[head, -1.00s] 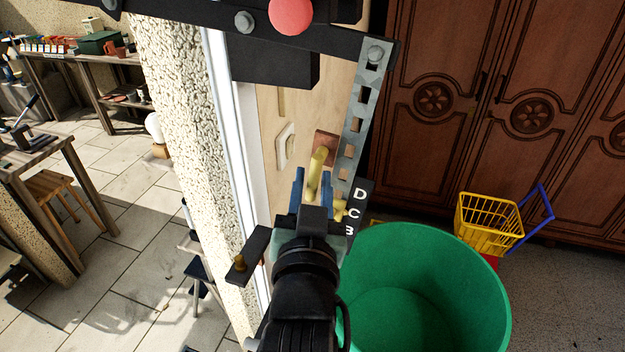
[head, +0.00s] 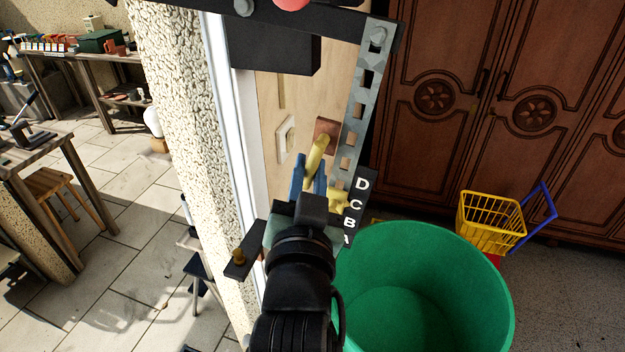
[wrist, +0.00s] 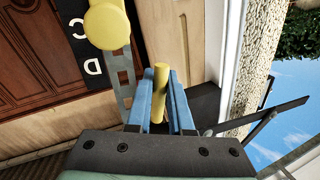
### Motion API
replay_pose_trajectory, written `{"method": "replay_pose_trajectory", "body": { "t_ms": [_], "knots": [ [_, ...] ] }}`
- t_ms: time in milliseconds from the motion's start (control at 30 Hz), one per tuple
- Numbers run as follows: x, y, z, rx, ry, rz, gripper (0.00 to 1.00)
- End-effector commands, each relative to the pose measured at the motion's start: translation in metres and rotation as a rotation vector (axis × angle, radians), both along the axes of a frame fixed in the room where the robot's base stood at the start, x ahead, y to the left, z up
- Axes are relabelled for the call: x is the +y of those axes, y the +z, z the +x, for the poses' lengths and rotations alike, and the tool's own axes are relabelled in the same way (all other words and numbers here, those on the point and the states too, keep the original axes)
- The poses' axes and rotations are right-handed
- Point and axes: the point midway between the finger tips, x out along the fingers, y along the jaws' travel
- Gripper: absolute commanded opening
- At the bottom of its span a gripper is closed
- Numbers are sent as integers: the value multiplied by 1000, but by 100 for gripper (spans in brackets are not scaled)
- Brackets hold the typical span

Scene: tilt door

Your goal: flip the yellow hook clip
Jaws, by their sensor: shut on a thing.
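The yellow hook clip (head: 317,152) shows as a rounded yellow bar in front of a brown square plate on the wooden door, left of the perforated metal strip. My gripper (head: 309,174), with blue fingers, is shut on the bar; its upper end sticks out past the fingertips and leans right in the head view. In the wrist view the clip (wrist: 160,88) stands between the two blue fingers (wrist: 161,106). The part of the clip low between the fingers is hidden.
A second yellow part (head: 338,201) sits just right of my fingers, by a black plate lettered D, C, B (head: 352,205). A green bin (head: 430,240) stands below right. A black bar with a brass knob (head: 238,257) is at lower left. A textured wall edge (head: 175,110) is left.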

Motion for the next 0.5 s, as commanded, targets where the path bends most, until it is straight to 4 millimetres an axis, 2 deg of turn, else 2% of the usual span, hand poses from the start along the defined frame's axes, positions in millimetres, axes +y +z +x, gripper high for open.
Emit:
{"method": "replay_pose_trajectory", "body": {
  "t_ms": [133,500],
  "knots": [
    [5,-4,1,-42,1,114,0],
    [17,3,5,-152,2,448,0]
  ]
}}
